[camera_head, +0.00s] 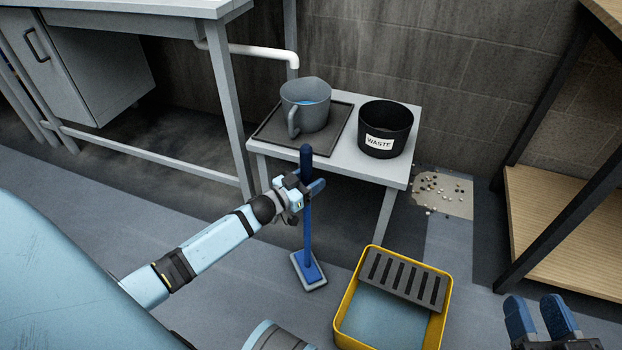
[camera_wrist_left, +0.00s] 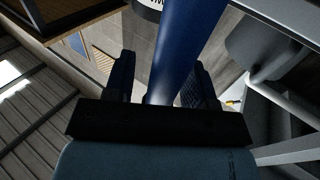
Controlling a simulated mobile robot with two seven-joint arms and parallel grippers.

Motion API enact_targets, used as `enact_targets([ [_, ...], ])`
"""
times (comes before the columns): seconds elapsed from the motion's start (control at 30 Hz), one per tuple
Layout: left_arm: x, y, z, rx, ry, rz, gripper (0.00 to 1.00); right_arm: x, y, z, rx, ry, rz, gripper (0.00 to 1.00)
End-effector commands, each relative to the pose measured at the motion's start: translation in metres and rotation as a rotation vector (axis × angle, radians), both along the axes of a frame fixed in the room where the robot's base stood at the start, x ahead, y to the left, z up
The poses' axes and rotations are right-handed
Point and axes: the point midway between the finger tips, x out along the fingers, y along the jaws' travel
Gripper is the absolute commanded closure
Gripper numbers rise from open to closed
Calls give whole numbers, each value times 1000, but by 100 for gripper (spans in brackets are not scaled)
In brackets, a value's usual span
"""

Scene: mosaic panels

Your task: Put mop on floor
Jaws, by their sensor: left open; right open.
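The blue mop (camera_head: 308,225) stands upright in front of the small table, its flat head (camera_head: 308,270) with a pale edge at floor level. Its handle (camera_wrist_left: 185,45) passes between the fingers of my left gripper (camera_head: 305,187) in the left wrist view, with a finger on each side. My left gripper is open around the upper handle; I cannot tell whether a finger touches it. My right gripper (camera_head: 540,318) is open and empty at the lower right of the head view. The grey floor (camera_head: 235,285) shows around the mop head.
A small table (camera_head: 345,155) holds a black tray (camera_head: 268,133) with a grey jug (camera_head: 306,112) and a black waste bin (camera_head: 386,130). A yellow bucket (camera_head: 340,322) with a grey grate stands right of the mop head. Debris (camera_head: 440,190) lies by the wall. A wooden shelf (camera_head: 560,235) is at right.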

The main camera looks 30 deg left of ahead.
Motion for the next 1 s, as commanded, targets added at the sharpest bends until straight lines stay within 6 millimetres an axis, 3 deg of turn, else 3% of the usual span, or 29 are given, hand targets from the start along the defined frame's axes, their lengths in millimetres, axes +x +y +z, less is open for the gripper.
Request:
enact_targets([
  [0.17,-7,2,3,0,2,0,50,0,0,4,4,7,2,57],
  [0.7,-102,33,0,-1,3,1,50,-18,11,0,121,209,2,57],
  [1.0,-114,37,-3,0,0,0,50,-21,12,-5,133,226,2,57],
])
